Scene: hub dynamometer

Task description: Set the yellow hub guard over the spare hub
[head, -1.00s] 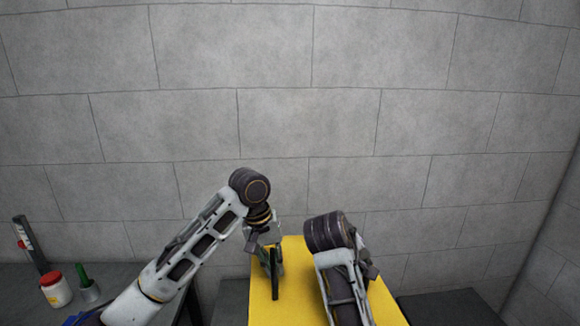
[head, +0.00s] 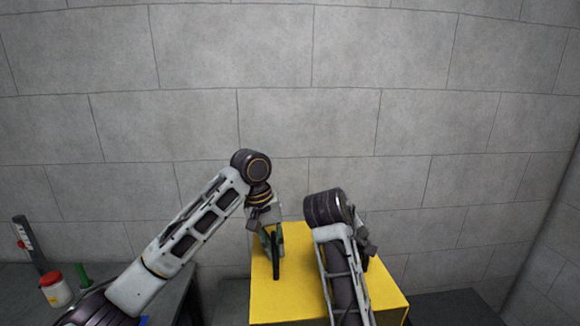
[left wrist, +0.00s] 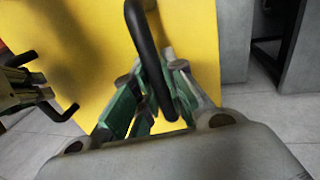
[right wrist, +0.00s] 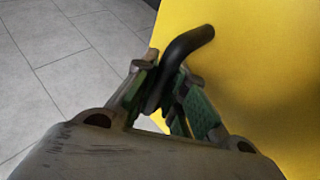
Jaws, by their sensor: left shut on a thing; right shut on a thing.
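The yellow hub guard (head: 290,296) is a large box-like cover with a flat top and black bar handles. My left gripper (head: 271,236) is shut on the guard's left handle (head: 276,262). This handle also runs between the fingers in the left wrist view (left wrist: 143,45). My right gripper (right wrist: 166,85) is shut on the other handle (right wrist: 188,43). In the head view it is mostly behind my right forearm. Both grippers hold the guard between them. The spare hub is not visible in any view.
A dark bench (head: 182,290) at left carries a white jar with a red lid (head: 55,290) and a green bottle (head: 82,274). A low dark surface (head: 455,306) lies to the right. A grey block wall (head: 300,120) stands behind. Tiled floor (right wrist: 50,50) shows beside the guard.

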